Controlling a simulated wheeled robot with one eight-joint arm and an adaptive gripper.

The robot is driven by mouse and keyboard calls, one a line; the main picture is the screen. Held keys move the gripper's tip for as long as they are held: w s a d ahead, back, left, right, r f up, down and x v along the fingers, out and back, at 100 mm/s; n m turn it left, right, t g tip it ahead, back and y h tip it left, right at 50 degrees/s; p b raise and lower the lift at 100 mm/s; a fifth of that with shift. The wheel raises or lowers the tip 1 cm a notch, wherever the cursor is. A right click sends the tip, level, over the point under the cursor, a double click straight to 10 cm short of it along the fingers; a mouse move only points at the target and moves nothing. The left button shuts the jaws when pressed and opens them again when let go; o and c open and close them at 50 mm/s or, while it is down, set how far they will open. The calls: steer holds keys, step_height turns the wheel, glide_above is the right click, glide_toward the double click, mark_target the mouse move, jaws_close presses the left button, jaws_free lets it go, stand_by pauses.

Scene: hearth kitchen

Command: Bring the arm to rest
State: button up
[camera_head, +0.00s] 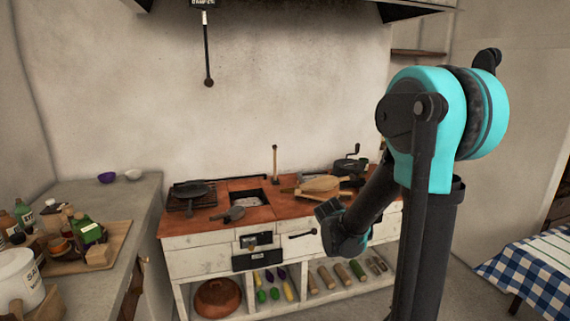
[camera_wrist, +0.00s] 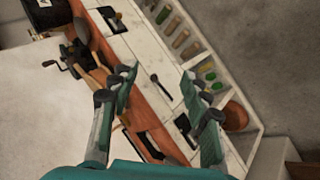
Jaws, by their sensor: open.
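My gripper shows in the wrist view (camera_wrist: 160,95), with its two teal fingers spread wide apart. Nothing is between the fingers; behind them is the front of the wooden-topped stove (camera_head: 270,208). In the head view my arm rises at the right, bent at a teal joint, and its dark forearm slopes down to the left. The arm's end hangs in front of the stove's right half, and the fingers cannot be made out there.
A dark pan (camera_head: 193,191) and wooden utensils (camera_head: 322,186) lie on the stove. A table with a checked cloth (camera_head: 535,265) stands at right. A damper rod (camera_head: 207,55) hangs above.

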steer(key=s+f+m+g+y, duration=0.2)
steer(key=s+m, duration=0.2)
steer(key=s, duration=0.8)
steer(key=s+f+m+g+y, duration=0.1)
steer(key=s+f+m, duration=0.2)
steer(key=s, duration=1)
steer(key=shift+a+m+g+y, duration=0.2)
steer(key=shift+m+g+y, duration=0.2)
steer(key=shift+m, duration=0.6)
